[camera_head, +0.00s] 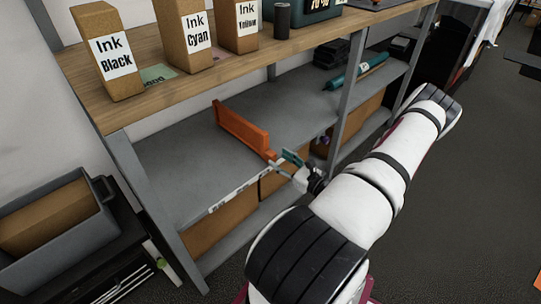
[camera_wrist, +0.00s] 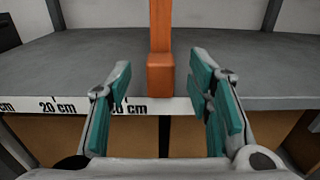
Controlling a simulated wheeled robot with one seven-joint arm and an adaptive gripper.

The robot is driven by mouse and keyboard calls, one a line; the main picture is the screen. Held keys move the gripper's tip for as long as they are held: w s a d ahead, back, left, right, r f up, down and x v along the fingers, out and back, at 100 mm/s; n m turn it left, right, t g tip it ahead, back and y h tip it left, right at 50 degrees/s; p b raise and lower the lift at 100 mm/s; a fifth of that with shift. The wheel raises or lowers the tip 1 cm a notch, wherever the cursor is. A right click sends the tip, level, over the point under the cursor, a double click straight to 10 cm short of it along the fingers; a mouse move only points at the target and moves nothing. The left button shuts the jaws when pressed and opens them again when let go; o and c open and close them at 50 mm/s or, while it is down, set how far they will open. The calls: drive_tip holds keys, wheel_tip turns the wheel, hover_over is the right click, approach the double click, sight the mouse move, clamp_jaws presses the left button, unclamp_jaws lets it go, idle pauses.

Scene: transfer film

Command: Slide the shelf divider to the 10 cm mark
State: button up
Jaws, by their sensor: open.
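The orange shelf divider (camera_head: 243,131) stands upright on the grey middle shelf (camera_head: 178,165), with a thicker block at its front end. In the wrist view, the divider (camera_wrist: 160,40) stands between my two fingers, with gaps on both sides. My gripper (camera_head: 284,160) is open at the shelf's front edge, around the divider's front end. A white scale strip (camera_wrist: 80,104) with black marks runs along that edge. "20 cm" reads clearly left of the divider. The mark nearest the divider is partly hidden by my left finger, so its first digit cannot be read.
Ink boxes, among them Ink Black (camera_head: 108,60), stand on the wooden top shelf (camera_head: 165,82). A grey upright (camera_head: 352,70) and a teal roll (camera_head: 360,72) are to the right. Cardboard boxes (camera_head: 222,222) sit below. The shelf left of the divider is clear.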

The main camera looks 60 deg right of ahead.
sight(274, 155)
drive_tip(key=shift+b+x, duration=0.5)
drive_tip(key=shift+x, duration=2.15)
clamp_jaws()
